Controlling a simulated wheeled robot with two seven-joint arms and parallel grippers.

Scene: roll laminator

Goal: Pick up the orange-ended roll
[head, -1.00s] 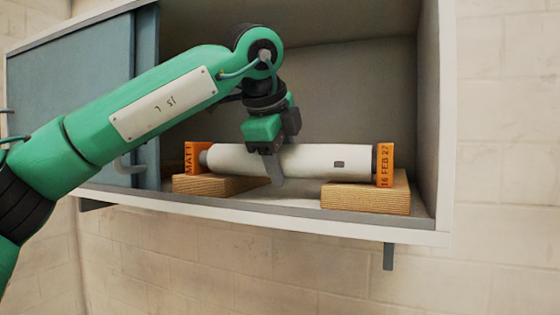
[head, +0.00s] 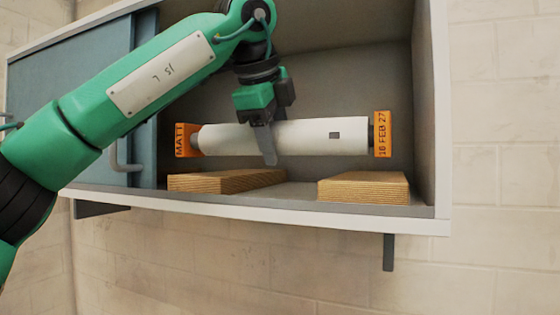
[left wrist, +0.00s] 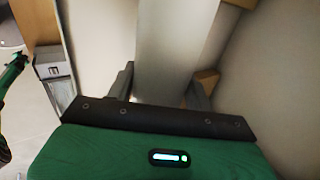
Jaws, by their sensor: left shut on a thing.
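The white roll has orange end pieces, marked "MATT" on the left and "16 FEB 27" on the right. In the head view the roll (head: 310,137) hangs level inside the wall cabinet, clear above two wooden blocks. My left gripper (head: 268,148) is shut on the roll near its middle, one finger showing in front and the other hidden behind. In the left wrist view the white roll (left wrist: 168,50) runs up between the two fingers of my left gripper (left wrist: 160,88).
The left wooden block (head: 225,180) and right wooden block (head: 363,188) lie on the cabinet floor with their tops bare. A blue-grey sliding door (head: 75,105) covers the cabinet's left part. The cabinet's right wall (head: 425,110) stands close to the roll's right end.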

